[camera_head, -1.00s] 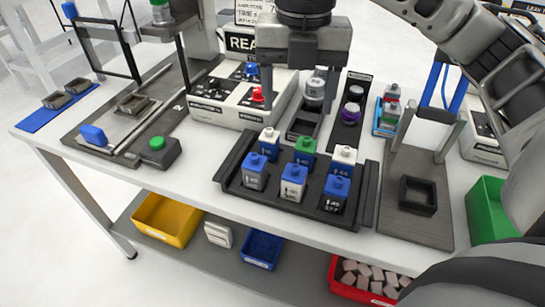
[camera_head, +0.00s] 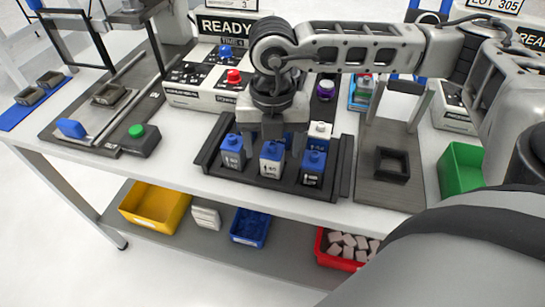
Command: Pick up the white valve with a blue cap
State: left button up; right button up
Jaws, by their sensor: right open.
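The white valve with a blue cap (camera_head: 271,158) stands upright in the middle of the front row of a black rack (camera_head: 207,152). A grey valve with a blue cap (camera_head: 232,154) stands to its left and a dark valve with a blue cap (camera_head: 314,170) to its right. My right gripper (camera_head: 272,142) points down over the rack, just behind the white valve in the picture. Its fingers are apart. I cannot tell whether they touch anything. The gripper hides most of the back row; a white-capped valve (camera_head: 319,132) shows at its right. My left gripper is not in view.
A grey fixture plate with a black square holder (camera_head: 391,165) lies right of the rack. A box with a green button (camera_head: 138,137) stands to the left. Yellow (camera_head: 140,205), blue (camera_head: 249,229) and red (camera_head: 322,247) bins are on the lower shelf, and a green bin (camera_head: 460,168) is at right.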

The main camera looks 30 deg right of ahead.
jog(key=shift+f, duration=0.5)
jog(key=shift+c, duration=0.4)
jog(key=c, duration=1.1)
jog(key=shift+r, duration=0.15)
jog(key=shift+c, duration=0.2)
